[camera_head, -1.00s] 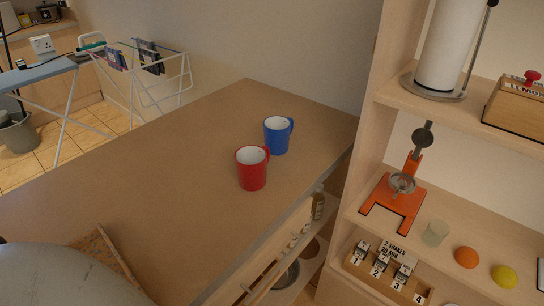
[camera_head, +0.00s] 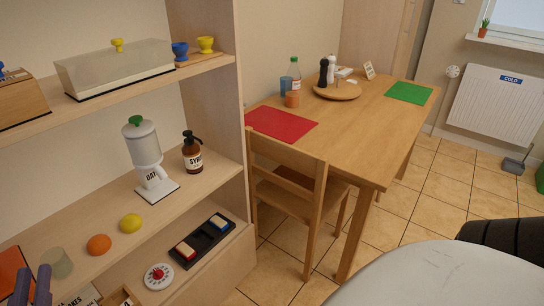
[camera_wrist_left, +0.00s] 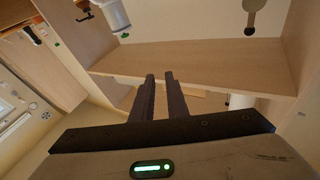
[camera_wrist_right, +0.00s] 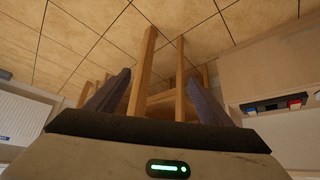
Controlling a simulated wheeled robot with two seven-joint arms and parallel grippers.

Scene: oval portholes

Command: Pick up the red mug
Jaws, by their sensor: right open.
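The red mug is in none of the views now. My left gripper (camera_head: 33,268) shows at the bottom left of the head view, in front of the lower shelf. In the left wrist view its two fingers (camera_wrist_left: 160,74) stand close together with a narrow gap and nothing seen between them. My right gripper (camera_wrist_right: 158,76) is open and empty in the right wrist view, its fingers wide apart, with wooden chair legs and floor tiles beyond them. It is not clearly seen in the head view.
A shelf unit holds a dispenser (camera_head: 145,152), a syrup bottle (camera_head: 192,152), an orange ball (camera_head: 99,245) and a yellow ball (camera_head: 131,223). A wooden chair (camera_head: 290,183) stands at the dining table (camera_head: 362,125), which bears a red mat (camera_head: 281,124) and a green mat (camera_head: 408,92). Tiled floor shows at right.

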